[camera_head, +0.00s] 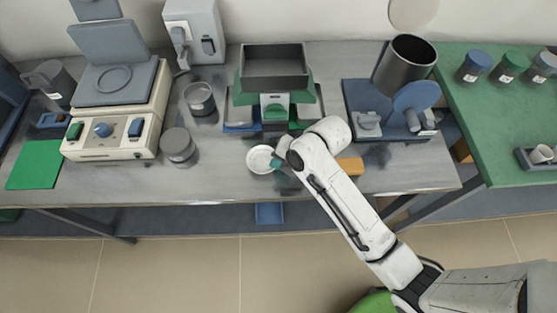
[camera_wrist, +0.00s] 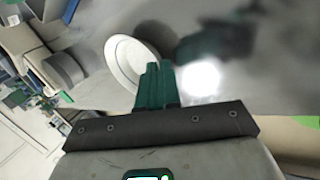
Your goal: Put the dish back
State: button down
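A small round white dish (camera_head: 260,159) is near the front middle of the grey bench. It also shows in the wrist view (camera_wrist: 122,57), just beyond my fingertips. My gripper (camera_head: 280,162) reaches in from the right. Its green fingers (camera_wrist: 156,82) are close together at the dish's rim and look shut on it. The fingers hide the near part of the rim. I cannot tell for sure whether the dish is clear of the bench top.
A furnace-like unit (camera_head: 113,110) with a control panel stands at the left, beside metal canisters (camera_head: 178,147). A dark tray (camera_head: 274,68) on a green stand is behind the dish. A tall metal cylinder (camera_head: 404,67) and blue apparatus stand right.

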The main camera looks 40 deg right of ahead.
jog(key=c, duration=1.8)
grip_release()
jog(key=shift+f, duration=0.1)
jog(key=o, duration=0.5)
jog(key=shift+c, duration=0.2)
jog(key=v, duration=1.2)
jog(key=s+f+m, duration=0.1)
jog(key=s+m, duration=0.1)
jog(key=m, duration=0.2)
jog(key=s+d+f+m+g+h, duration=0.1)
jog(key=s+f+m, duration=0.1)
jog(key=s+m, duration=0.1)
jog(key=s+d+f+m+g+h, duration=0.1)
jog(key=s+m, duration=0.1)
jog(key=m, duration=0.2)
jog(key=shift+s+f+m, duration=0.15)
jog(key=shift+f+m, duration=0.15)
jog(key=shift+m, duration=0.1)
jog(key=s+a+f+m+g+h, duration=0.1)
jog(key=s+f+m+g, duration=0.1)
jog(key=s+m, duration=0.6)
jog(key=shift+a+f+m, duration=0.2)
jog(key=shift+f+m, duration=0.55)
jog(key=shift+m, duration=1.95)
